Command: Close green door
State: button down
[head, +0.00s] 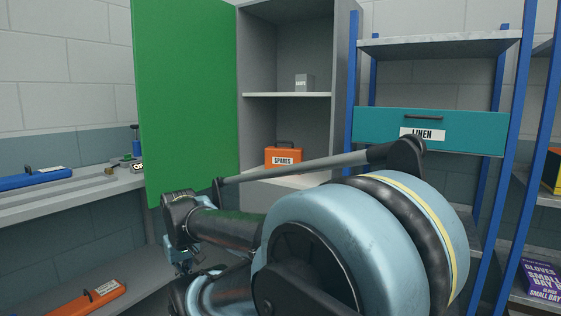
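The green door (187,85) stands open in the head view, swung out to the left from a grey cabinet (345,50). The cabinet's inside shows to the right of the door, with its shelves exposed. My arm fills the lower middle of the picture and hides the cabinet's lower part and the door's lower right area. My gripper (188,262) shows only in part at the lower left, below the door's bottom edge. Its fingers are too dark and hidden to tell whether they are open or shut. I cannot tell whether my arm touches the door.
An orange SPARES case (284,157) and a small grey box (304,83) sit on the cabinet's shelves. A blue-post rack with a teal LINEN drawer (460,133) stands at right.

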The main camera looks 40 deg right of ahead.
aim_at(184, 55)
jog(key=u, duration=1.3)
jog(key=i, duration=0.9)
jog(key=z, duration=0.25)
